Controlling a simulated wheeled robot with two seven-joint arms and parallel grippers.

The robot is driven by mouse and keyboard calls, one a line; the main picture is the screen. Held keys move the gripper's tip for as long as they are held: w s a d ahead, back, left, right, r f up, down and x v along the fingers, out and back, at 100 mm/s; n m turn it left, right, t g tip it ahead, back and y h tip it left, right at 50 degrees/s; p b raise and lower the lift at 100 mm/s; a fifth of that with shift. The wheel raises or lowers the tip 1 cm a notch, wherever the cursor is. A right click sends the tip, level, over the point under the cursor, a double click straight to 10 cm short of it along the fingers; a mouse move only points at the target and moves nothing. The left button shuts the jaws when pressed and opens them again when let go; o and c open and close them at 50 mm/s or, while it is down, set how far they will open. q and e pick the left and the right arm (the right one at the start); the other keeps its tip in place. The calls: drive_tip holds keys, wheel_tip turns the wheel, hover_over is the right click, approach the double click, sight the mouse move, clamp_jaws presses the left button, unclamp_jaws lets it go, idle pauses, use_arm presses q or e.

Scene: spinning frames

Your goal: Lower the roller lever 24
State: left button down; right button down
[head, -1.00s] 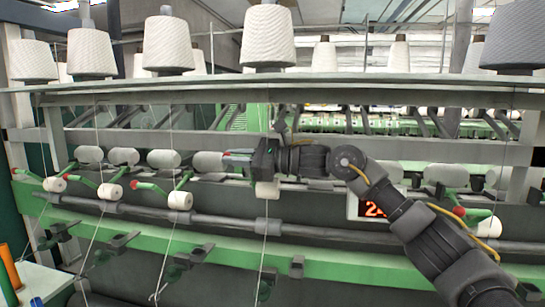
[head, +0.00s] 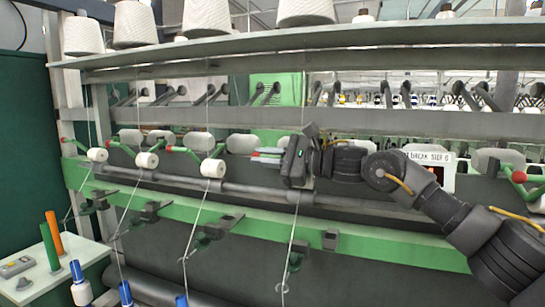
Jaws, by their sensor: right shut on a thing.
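My right gripper (head: 264,157) reaches in from the right along the row of spinning positions. Its fingers point left and are shut at a roller lever, of which only small red and green bits show between them. The rest of that lever and its roller are mostly hidden behind the gripper body. To its left are several similar green levers with red ends and white rollers, the nearest roller (head: 213,168) hanging in front of the grey bar. A sign (head: 430,158) with a display is partly covered by my right arm. My left gripper is not in view.
A long grey bar (head: 250,190) and a green rail (head: 375,247) run below the levers. Thread cones stand on the shelf (head: 330,38) above. Thin threads hang down in front. A side table (head: 40,275) with coloured bobbins stands at lower left. Another red-ended lever (head: 519,177) is at right.

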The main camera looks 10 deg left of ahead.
drive_tip(key=shift+f, duration=0.3)
drive_tip(key=c, duration=1.4)
unclamp_jaws()
drive_tip(key=shift+a, duration=0.1)
drive_tip(key=shift+c, duration=0.2)
drive_tip(key=shift+r, duration=0.2)
